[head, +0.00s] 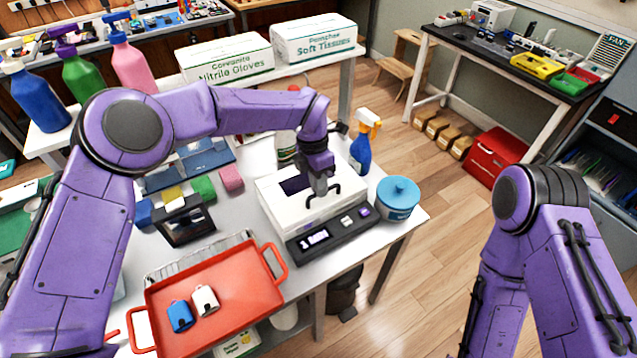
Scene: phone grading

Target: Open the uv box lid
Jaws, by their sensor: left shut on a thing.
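The uv box (272,205) is a white box with a dark control panel (322,237) along its front, standing on the white table. Its lid looks down, with a dark window (296,183) and a black handle (336,188) on top. My left gripper (322,192) reaches down over the lid and is shut on the handle. The gripper covers part of the lid and handle. My right arm shows at the right, but its gripper is out of view.
A blue spray bottle (361,150) and a blue-lidded tub (397,200) stand close to the box's right. A red tray (232,289) with two small devices lies in front left. A dark stand (186,222) is to the left. Glove and tissue boxes (315,40) stand behind.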

